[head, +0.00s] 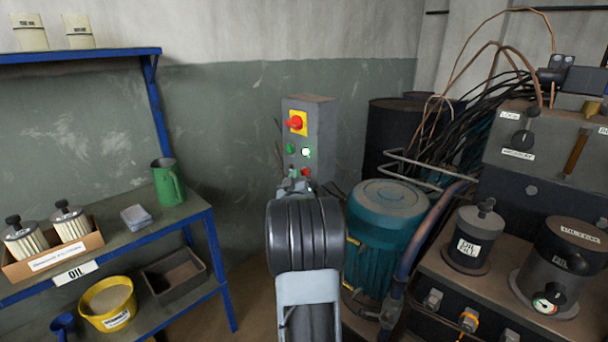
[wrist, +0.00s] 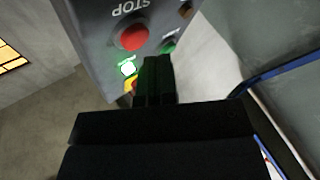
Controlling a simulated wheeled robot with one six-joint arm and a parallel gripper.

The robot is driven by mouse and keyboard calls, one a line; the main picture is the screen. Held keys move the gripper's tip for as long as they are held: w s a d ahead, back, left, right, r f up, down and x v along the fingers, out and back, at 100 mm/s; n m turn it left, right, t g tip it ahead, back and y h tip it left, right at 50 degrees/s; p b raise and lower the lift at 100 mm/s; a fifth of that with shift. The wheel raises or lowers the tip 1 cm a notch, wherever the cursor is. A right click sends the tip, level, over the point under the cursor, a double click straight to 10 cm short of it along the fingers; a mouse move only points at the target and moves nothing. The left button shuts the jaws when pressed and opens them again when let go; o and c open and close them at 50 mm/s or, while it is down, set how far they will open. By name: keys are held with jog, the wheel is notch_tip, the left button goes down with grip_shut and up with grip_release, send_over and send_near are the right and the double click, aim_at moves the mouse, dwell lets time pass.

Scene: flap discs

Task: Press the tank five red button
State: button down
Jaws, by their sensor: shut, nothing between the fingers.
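A grey control box (head: 317,128) stands by the back wall, with a red knob on a yellow plate (head: 297,123), a green button (head: 290,149) and a lit white button (head: 306,152). A red button (head: 305,172) shows low on it. In the wrist view the red button (wrist: 131,37) sits beside an upside-down STOP label, with the lit button (wrist: 127,69) nearby. No "tank five" label is readable. My gripper (head: 297,184) is shut and empty in front of the box's lower part. In the wrist view its fingertips (wrist: 155,62) overlap the panel beside the lit button; contact cannot be told.
A teal motor (head: 385,220) stands right of my arm, with dark drums and cables behind it. A machine bench (head: 450,275) with canisters is at the right. A blue-framed shelf (head: 208,215) with a green jug (head: 168,185) is at the left.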

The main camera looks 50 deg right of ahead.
jog(key=shift+d, duration=0.15)
jog(key=shift+d+b, duration=0.25)
jog(key=shift+b, duration=0.15)
jog(key=shift+d+b, duration=0.3)
jog(key=shift+d, duration=0.2)
dwell(0.5)
jog(key=shift+a, duration=0.15)
dwell(0.3)
jog(key=shift+a+b, duration=0.5)
jog(key=shift+a, duration=0.25)
jog(key=shift+w+a+b, duration=0.15)
jog(key=shift+a+b, duration=0.75)
jog(key=shift+a, duration=1.6)
